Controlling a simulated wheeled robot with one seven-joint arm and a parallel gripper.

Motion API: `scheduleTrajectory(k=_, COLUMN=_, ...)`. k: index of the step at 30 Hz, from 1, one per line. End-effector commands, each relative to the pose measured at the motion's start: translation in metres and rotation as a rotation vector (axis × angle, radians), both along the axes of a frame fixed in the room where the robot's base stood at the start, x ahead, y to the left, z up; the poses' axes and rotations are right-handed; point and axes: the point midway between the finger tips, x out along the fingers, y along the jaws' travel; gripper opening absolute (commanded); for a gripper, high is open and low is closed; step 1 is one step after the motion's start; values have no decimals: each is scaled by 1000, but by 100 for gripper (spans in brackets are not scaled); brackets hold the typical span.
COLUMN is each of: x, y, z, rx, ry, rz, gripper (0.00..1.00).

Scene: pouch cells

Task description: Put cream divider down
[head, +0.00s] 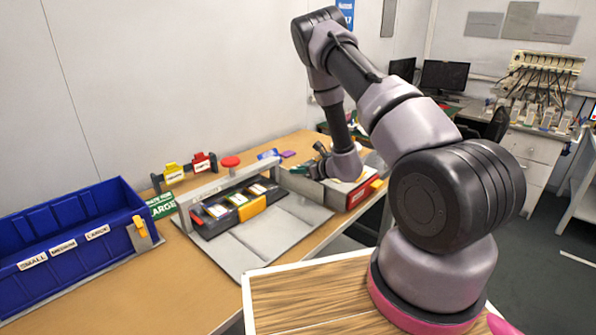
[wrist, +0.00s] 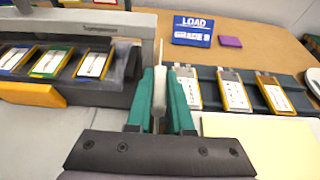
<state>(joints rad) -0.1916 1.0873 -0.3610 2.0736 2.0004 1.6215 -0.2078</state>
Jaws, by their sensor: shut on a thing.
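My gripper (wrist: 160,85) has teal fingers and is shut on a thin pale piece, the cream divider (wrist: 159,92), seen nearly edge-on and upright. It is above the gap between the dark tester (wrist: 118,75) on the left and the dark rack of pouch cells (wrist: 207,84) on the right. In the head view my gripper (head: 308,172) is at the right end of the tester; the held piece is too small to make out there. A flat cream sheet (wrist: 265,148) lies at lower right in the wrist view.
Three cells (wrist: 48,62) lie in the tester under a grey bar (head: 215,186). A blue LOAD sign (wrist: 192,31) and a purple block (wrist: 230,42) stand behind. A blue bin (head: 75,238) is at left. Bare wooden table shows at the back.

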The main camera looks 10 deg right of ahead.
Motion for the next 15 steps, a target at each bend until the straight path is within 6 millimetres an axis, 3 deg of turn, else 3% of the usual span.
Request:
scheduleTrajectory(k=2, x=0, y=0, z=-3, rx=0, ry=1, rz=0, gripper=0)
scheduleTrajectory(k=3, x=0, y=0, z=-3, rx=0, ry=1, rz=0, gripper=27)
scheduleTrajectory(k=5, x=0, y=0, z=-3, rx=0, ry=1, rz=0, gripper=49)
scheduleTrajectory(k=15, x=0, y=0, z=-1, rx=0, ry=0, rz=0, gripper=49)
